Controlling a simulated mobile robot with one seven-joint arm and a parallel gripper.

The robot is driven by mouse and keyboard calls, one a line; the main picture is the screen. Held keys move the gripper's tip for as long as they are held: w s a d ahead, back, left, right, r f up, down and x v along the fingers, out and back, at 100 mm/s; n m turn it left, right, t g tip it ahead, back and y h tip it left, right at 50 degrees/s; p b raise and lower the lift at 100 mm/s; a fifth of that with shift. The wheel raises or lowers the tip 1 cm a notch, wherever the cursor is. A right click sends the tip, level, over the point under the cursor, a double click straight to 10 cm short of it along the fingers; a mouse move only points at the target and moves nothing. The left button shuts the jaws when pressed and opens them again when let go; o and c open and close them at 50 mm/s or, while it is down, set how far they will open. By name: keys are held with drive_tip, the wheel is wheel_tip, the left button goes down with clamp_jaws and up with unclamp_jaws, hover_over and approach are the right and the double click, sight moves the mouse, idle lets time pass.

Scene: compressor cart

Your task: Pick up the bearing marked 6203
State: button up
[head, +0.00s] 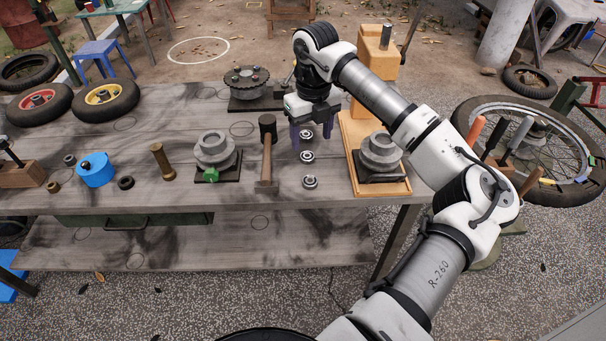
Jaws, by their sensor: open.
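Three small ring-shaped bearings lie in a column on the grey wooden bench: a far bearing (306,136), a middle bearing (307,157) and a near bearing (310,182). Their markings are too small to read, so I cannot tell which is 6203. My gripper (311,138) points down over the far bearing, with its dark purple fingers open to the left and right of it. I cannot tell its exact height above the bench. Nothing shows held between the fingers.
A hammer (267,150) stands left of the bearings, beside a grey hub on a dark plate (215,150). Right is a wooden board (352,128) carrying another grey hub (380,155). A sprocket assembly (247,85) sits behind. Bare bench (290,198) lies in front.

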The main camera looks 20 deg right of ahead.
drive_tip(key=p, duration=0.2)
hover_over(310, 180)
drive_tip(key=f, duration=0.7)
drive_tip(key=shift+d+f, duration=0.35)
drive_tip(key=shift+f, duration=0.05)
drive_tip(key=shift+a+f+p, duration=0.2)
drive_tip(key=shift+f+p, duration=0.25)
drive_tip(key=shift+f, duration=1.05)
drive_tip(key=shift+a+f+p, duration=0.2)
drive_tip(key=shift+f+p, duration=0.25)
drive_tip(key=shift+f, duration=1.05)
drive_tip(key=shift+c, duration=0.2)
drive_tip(key=c, duration=1.1)
drive_tip(key=shift+o, duration=0.2)
drive_tip(key=shift+r, duration=0.15)
